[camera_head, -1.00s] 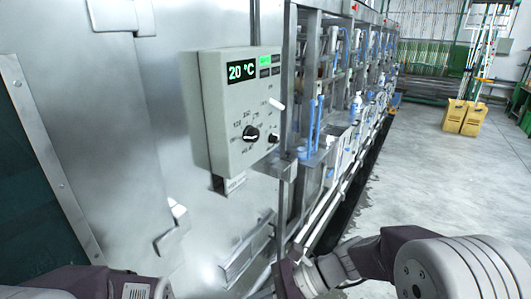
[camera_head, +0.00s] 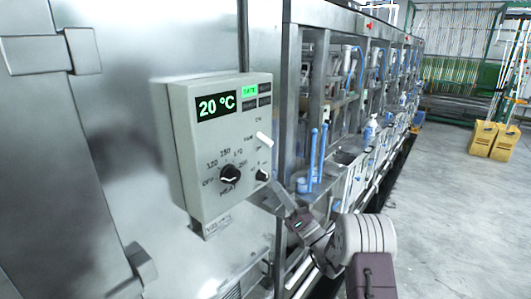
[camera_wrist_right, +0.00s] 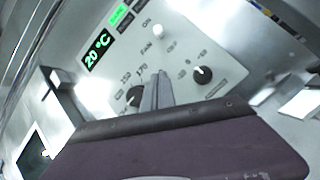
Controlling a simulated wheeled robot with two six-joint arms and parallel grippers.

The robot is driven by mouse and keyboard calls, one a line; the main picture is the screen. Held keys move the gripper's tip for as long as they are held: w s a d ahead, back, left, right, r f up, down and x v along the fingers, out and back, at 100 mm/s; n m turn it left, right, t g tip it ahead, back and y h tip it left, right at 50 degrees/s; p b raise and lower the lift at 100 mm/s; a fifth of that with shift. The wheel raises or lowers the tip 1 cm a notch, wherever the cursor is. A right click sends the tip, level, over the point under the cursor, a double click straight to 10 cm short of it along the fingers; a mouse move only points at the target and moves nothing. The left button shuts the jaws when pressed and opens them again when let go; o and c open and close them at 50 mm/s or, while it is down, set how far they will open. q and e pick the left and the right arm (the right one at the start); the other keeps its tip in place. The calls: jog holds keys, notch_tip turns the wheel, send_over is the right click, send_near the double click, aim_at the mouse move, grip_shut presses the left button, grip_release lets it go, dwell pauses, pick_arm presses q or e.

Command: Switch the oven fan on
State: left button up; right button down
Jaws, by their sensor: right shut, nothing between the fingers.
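The pale grey control box (camera_head: 210,150) is on the metal oven wall, its display reading 20 °C. The fan switch (camera_head: 264,140), a short white lever marked FAN, sits on the box's right side, below an ON label. It also shows in the right wrist view (camera_wrist_right: 158,31). Whether it is on is not clear. My right gripper (camera_head: 270,188) is shut and empty, just below the box's lower right corner. In the right wrist view its fingers (camera_wrist_right: 157,78) stand below the fan switch, apart from it in the picture, and partly cover the heat knob. My left gripper is not in view.
The black heat knob (camera_head: 230,173) and a smaller black knob (camera_head: 263,175) are close to the switch. Blue upright handles (camera_head: 318,152) and a metal machine frame stand right of the box.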

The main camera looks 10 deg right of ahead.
aim_at(265, 139)
jog(key=w+a+r+p, duration=0.1)
jog(key=w+r+p, duration=0.6)
jog(key=w+r, duration=0.1)
jog(key=shift+w, duration=0.2)
jog(key=shift+w, duration=0.15)
